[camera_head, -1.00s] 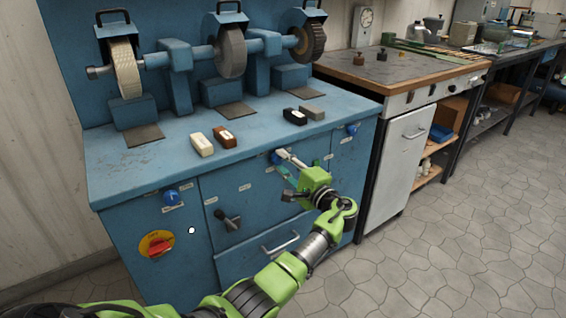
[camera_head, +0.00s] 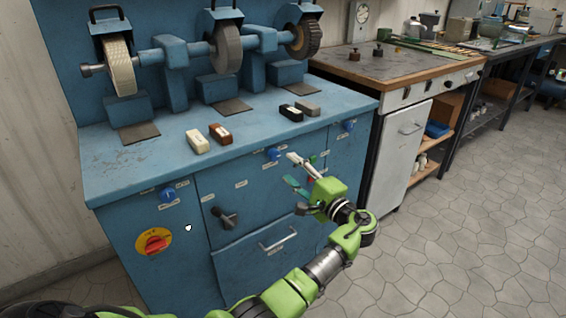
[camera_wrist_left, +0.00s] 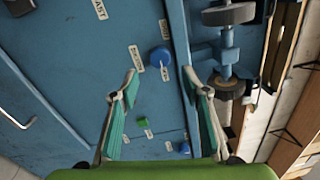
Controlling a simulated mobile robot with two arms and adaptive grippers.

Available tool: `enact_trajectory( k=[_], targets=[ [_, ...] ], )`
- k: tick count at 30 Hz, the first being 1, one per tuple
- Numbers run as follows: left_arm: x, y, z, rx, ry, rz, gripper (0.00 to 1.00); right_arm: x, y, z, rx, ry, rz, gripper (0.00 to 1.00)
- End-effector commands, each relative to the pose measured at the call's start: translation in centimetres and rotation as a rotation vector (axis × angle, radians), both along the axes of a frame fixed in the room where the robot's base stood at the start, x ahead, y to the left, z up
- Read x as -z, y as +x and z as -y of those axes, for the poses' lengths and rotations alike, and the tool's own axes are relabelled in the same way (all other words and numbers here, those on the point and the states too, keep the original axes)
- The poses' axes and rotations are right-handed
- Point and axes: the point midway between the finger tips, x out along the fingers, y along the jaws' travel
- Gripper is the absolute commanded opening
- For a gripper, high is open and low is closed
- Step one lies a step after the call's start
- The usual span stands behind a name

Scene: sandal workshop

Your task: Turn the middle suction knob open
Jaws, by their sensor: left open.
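The middle suction knob (camera_head: 272,154) is a blue knob on the front of the blue grinder cabinet (camera_head: 130,215), just below the bench top. In the left wrist view the knob (camera_wrist_left: 160,57) shows between and beyond my fingertips, beside small white labels. My left gripper (camera_head: 289,169) is open and empty in front of the cabinet, to the right of the knob and apart from it. Its two fingers also show spread in the left wrist view (camera_wrist_left: 160,72). I cannot tell which way the knob is turned. My right gripper is not in view.
Other blue knobs sit at the left (camera_head: 168,195) and right (camera_head: 348,125) of the cabinet. A dark lever handle (camera_head: 228,219), a drawer handle (camera_head: 278,237) and a red switch (camera_head: 153,241) also stick out. A green button (camera_wrist_left: 142,122) lies near the right knob. The floor at right is clear.

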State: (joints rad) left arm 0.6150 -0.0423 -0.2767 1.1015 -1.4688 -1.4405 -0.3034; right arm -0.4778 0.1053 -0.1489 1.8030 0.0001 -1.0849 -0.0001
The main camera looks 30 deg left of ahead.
Motion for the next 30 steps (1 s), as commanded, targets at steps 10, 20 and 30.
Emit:
enact_trajectory(
  k=[10, 20, 30],
  targets=[
    [0.2, -1.9, 4.5, 0.000, -0.001, -0.001, 0.43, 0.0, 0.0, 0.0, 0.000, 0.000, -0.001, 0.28],
    [0.2, -2.0, 4.7, -0.001, 0.001, -0.001, 0.43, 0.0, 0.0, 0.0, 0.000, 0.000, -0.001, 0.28],
    [2.3, -2.5, 4.4, 0.008, -0.039, -0.020, 0.43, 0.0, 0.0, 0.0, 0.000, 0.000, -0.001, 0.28]
  ],
)
